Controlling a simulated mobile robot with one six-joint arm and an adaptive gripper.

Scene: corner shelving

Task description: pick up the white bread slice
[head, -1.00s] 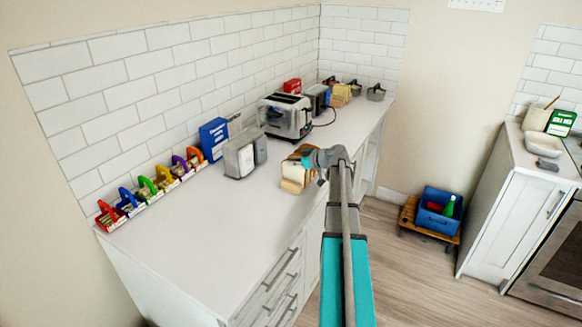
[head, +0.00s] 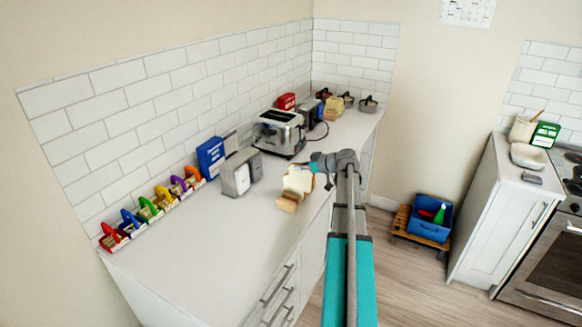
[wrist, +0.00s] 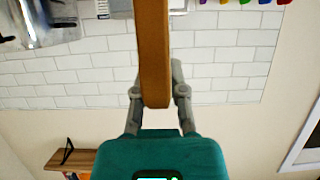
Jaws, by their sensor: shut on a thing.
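My gripper (head: 314,167) is shut on a white bread slice (head: 298,181) with a brown crust, over the right part of the counter. In the wrist view the fingers of my gripper (wrist: 157,88) close on both sides of the bread slice (wrist: 152,45), whose brown crust edge faces the camera. More bread (head: 287,203) shows just below the slice in the head view. I cannot tell clearly whether the two touch.
A toaster (head: 278,132), a grey-white canister (head: 240,172) and a blue box (head: 211,157) stand along the tiled wall. A row of colourful clip-like items (head: 150,208) lies at the left. The front of the counter (head: 205,255) is clear.

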